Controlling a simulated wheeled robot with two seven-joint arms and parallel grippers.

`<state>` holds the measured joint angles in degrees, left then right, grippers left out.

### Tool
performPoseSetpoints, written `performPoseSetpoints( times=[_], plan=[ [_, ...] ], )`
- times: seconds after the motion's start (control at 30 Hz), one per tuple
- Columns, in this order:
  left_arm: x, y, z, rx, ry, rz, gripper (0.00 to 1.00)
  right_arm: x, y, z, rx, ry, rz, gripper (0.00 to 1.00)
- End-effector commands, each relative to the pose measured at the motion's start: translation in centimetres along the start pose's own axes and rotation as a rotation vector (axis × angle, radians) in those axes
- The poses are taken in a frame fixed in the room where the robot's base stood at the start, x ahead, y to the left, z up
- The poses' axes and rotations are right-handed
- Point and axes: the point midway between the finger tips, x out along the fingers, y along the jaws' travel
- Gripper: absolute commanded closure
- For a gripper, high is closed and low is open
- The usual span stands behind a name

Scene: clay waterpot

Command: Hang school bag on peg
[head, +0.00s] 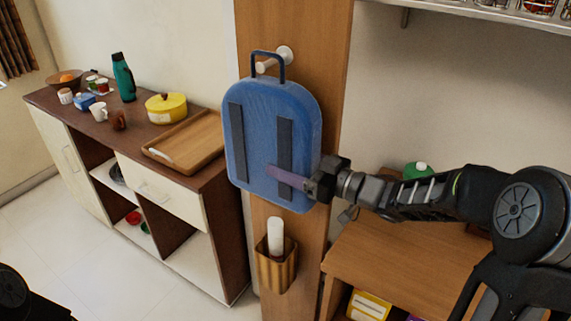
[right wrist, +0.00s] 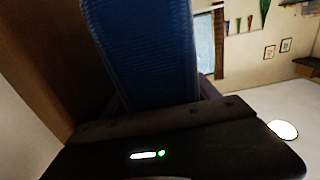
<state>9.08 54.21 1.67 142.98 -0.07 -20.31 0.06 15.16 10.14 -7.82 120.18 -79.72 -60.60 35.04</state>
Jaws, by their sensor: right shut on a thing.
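The blue school bag (head: 262,150) is upright against the wooden post, with two dark straps down its front. Its dark handle loop (head: 267,53) stands at the top. The white peg (head: 266,66) sticks out from the post at the height of the loop and shows through its opening. I cannot tell whether the loop is around the peg or only in front of it. My right gripper (head: 291,178) is shut on the bag's lower right edge, one finger across the front. The bag's blue side (right wrist: 140,45) fills the middle of the right wrist view. My left gripper is out of view.
The wooden post (head: 330,60) carries a small holder (head: 275,268) with a white item below the bag. A sideboard (head: 215,172) with a tray, yellow pot and green bottle stands at left. A wooden shelf unit (head: 380,250) stands below my right arm.

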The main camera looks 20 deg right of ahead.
Motion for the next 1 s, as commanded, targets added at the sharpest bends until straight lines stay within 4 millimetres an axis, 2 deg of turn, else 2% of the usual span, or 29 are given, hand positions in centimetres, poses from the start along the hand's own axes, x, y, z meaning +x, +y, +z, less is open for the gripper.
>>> performPoseSetpoints(
  times=[0.87,0.9,1.0],
  plan=[
    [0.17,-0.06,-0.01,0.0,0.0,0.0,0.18,-0.2,1.04,0.55,0.002,-0.002,0.013,1.0],
    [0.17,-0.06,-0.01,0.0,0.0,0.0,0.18,-0.21,1.05,0.56,0.002,-0.002,0.014,0.29],
    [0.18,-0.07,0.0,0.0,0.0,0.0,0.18,-0.23,1.07,0.58,0.002,-0.002,0.014,0.2]
  ],
)
